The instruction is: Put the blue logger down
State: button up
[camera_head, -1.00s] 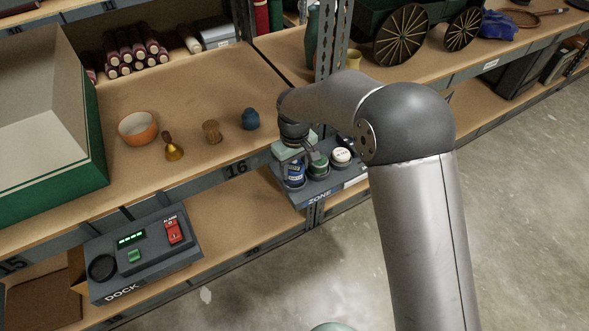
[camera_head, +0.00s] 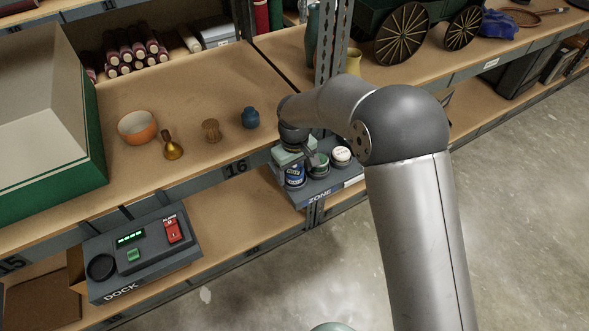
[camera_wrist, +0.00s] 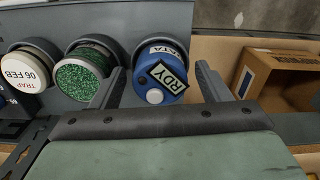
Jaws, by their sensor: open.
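The blue logger (camera_wrist: 162,72) has a white button and a black-and-white "RDY" label on its face. It sits at one end of a row on the grey ZONE tray (camera_head: 317,197), and also shows in the head view (camera_head: 295,175). My gripper (camera_wrist: 160,88) is open, with one finger on each side of the logger and gaps beside it in the wrist view. In the head view my wrist is above the logger and partly hides the tray. Whether the logger's underside touches the tray is hidden.
Beside the logger are a green-topped round item (camera_wrist: 84,75) and a white-lidded "TRAP 06 FEB" item (camera_wrist: 27,70). A cardboard box (camera_wrist: 275,78) lies to the right in the wrist view. The DOCK unit (camera_head: 145,255) with a red switch is at lower left. A metal upright (camera_head: 333,50) stands behind my wrist.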

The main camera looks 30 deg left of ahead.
aim_at(296, 170)
notch_tip(296, 170, up, 13)
jog(key=p, duration=0.1)
jog(key=shift+f, duration=0.15)
jog(key=w+d+r+m, duration=0.1)
jog(key=d+r+m, duration=0.2)
jog(key=d, duration=0.9)
jog(key=w+d+r+m, duration=0.1)
jog(key=d+r+m, duration=0.1)
jog(key=d, duration=0.9)
jog(key=s+d+f+m, duration=0.1)
jog(key=s+d+m, duration=0.3)
jog(key=s+d, duration=0.4)
jog(key=s+d+f+m, duration=0.1)
jog(key=s+d+m, duration=0.3)
jog(key=s+d, duration=0.4)
jog(key=d, duration=0.7)
jog(key=shift+s+m, duration=0.3)
jog(key=shift+s, duration=0.05)
jog(key=shift+r, duration=0.15)
